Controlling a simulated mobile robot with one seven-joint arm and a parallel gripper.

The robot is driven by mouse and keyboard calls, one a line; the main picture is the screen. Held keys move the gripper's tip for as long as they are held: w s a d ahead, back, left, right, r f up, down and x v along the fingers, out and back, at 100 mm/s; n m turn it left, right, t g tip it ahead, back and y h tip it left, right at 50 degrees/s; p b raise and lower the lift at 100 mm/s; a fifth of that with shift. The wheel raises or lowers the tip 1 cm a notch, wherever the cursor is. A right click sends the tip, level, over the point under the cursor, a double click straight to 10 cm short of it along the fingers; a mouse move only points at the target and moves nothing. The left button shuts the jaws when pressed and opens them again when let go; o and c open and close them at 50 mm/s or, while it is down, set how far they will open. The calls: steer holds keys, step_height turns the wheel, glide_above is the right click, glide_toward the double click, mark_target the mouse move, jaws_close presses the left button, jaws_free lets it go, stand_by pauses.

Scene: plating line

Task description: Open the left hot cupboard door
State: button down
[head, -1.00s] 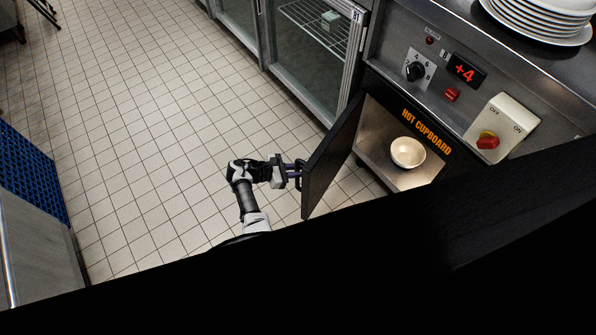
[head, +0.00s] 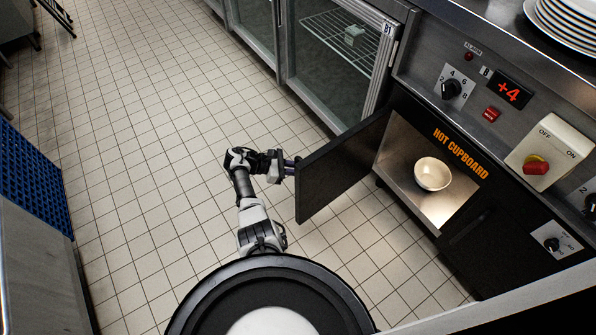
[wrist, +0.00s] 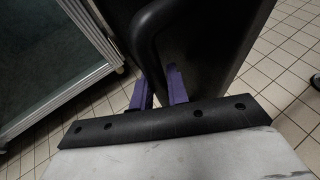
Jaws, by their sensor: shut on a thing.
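The left hot cupboard door (head: 343,167) is a dark panel that stands swung wide out from the cupboard (head: 425,190), beneath the orange "HOT CUPBOARD" lettering. The lit interior shows, with a white bowl (head: 432,174) on its floor. My gripper (head: 290,166) is at the door's outer free edge side. In the wrist view my gripper's purple fingers (wrist: 160,88) are shut on the black door handle (wrist: 147,45), with the door panel (wrist: 205,45) behind it. The handle is mostly hidden in the head view.
Glass-fronted fridge doors (head: 333,65) stand left of the cupboard. A control panel (head: 490,95) with knobs and a stack of plates (head: 575,22) are above. A blue crate-like panel (head: 32,180) is at far left. The tiled floor (head: 150,150) between is clear.

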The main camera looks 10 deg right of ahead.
steer(key=c, duration=1.4)
jaws_free()
steer(key=shift+o, duration=0.2)
steer(key=shift+a, duration=0.1)
steer(key=v, duration=1.3)
steer(key=shift+a+r, duration=0.15)
steer(key=shift+a, duration=0.2)
